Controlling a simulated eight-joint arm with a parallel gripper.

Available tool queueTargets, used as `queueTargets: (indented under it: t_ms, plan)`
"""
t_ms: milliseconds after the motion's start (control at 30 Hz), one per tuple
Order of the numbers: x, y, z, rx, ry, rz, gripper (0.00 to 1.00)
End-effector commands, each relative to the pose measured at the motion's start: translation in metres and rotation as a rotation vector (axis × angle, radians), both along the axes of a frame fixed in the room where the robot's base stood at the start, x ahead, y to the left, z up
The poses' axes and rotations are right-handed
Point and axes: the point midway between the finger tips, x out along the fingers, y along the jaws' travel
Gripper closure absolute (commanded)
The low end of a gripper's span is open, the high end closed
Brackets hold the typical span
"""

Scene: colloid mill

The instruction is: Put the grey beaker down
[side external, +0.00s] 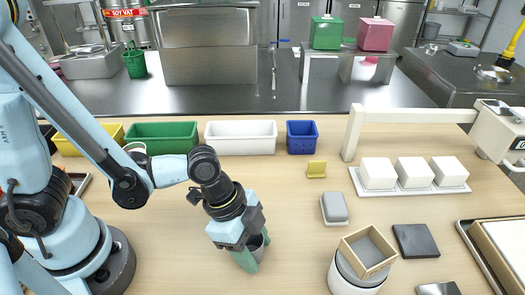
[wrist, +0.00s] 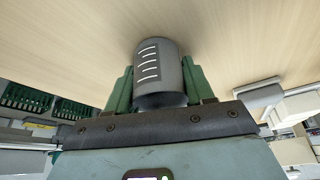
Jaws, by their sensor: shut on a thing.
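The grey beaker (wrist: 158,72) is a small cylinder with white graduation lines. In the wrist view it sits between the two green fingers of my gripper (wrist: 160,88), which are shut on its sides. In the side view the beaker (side external: 255,243) is mostly hidden by my gripper (side external: 250,255), with a part of its grey wall showing between the fingers. The gripper points down over the front middle of the wooden table (side external: 180,250). I cannot tell whether the beaker's base touches the table.
Yellow, green, white (side external: 240,138) and blue (side external: 302,137) bins line the back. White blocks on a tray (side external: 412,188), a grey-topped block (side external: 334,208), a dark slab (side external: 415,241) and a square wooden frame on a white cylinder (side external: 355,278) stand to the right. Table left of the gripper is clear.

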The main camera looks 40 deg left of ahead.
Motion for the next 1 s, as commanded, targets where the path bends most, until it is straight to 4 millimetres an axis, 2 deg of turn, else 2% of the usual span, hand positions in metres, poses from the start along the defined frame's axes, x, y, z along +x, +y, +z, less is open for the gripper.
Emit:
queueTargets:
  t_ms: [33,200,567,1000]
  plan:
    - [0.000,0.000,-0.001,0.000,0.000,0.000,0.46]
    - [0.000,0.000,-0.001,0.000,0.000,0.000,0.22]
    - [0.000,0.000,0.001,0.000,0.000,0.000,0.22]
    - [-0.004,0.010,0.030,0.000,-0.001,0.001,0.22]
